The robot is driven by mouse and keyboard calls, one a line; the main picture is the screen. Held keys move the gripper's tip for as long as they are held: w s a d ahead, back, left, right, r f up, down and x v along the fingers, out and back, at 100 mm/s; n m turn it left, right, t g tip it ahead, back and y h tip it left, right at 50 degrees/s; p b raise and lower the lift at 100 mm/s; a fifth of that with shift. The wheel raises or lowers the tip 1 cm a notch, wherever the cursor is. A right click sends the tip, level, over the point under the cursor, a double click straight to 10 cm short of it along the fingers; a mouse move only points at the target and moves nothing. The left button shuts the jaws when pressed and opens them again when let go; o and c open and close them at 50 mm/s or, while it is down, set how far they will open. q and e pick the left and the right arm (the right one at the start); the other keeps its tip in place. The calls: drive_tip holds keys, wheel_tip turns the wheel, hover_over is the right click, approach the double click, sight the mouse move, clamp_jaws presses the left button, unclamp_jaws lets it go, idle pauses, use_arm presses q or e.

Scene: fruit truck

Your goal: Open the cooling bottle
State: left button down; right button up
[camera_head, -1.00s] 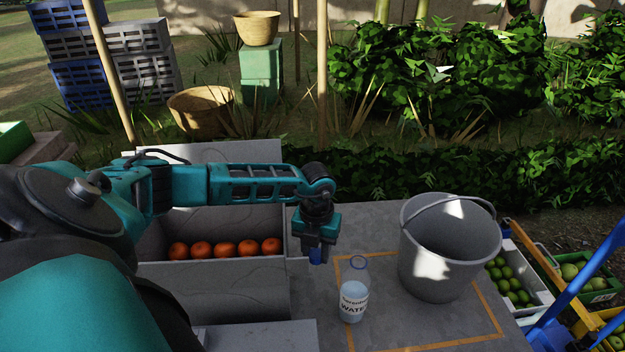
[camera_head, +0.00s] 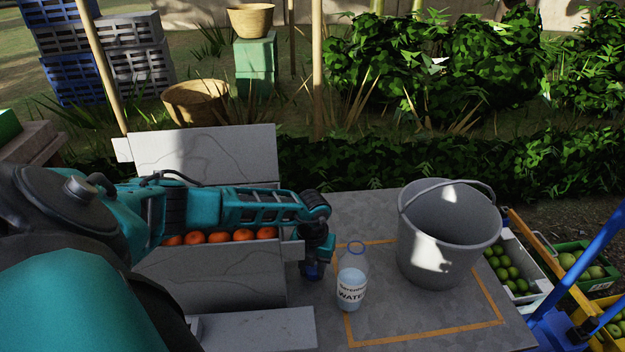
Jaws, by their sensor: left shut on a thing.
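The water bottle (camera_head: 351,284) stands upright on the grey table inside an orange outlined area. It is clear with a white label, and its neck looks open, with a blue ring at the top and no cap on it. My left gripper (camera_head: 312,271) is left of the bottle, pointing down and low near the table, apart from the bottle. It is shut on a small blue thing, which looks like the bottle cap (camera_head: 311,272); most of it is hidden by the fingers. My right gripper is not in view.
A grey bucket (camera_head: 421,264) stands right of the bottle. An open grey box (camera_head: 215,276) holding several oranges (camera_head: 219,237) lies under and behind my left arm. Crates of green fruit (camera_head: 514,270) stand at the right. The table's front right is clear.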

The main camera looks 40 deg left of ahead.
sight(312, 269)
use_arm(q)
drive_tip(key=shift+f, duration=0.2)
drive_tip(key=c, duration=0.7)
unclamp_jaws()
drive_tip(key=shift+r, duration=0.1)
drive_tip(key=shift+c, duration=0.2)
wheel_tip(312, 269, up, 12)
drive_tip(key=p, duration=0.3)
drive_tip(key=shift+r, duration=0.15)
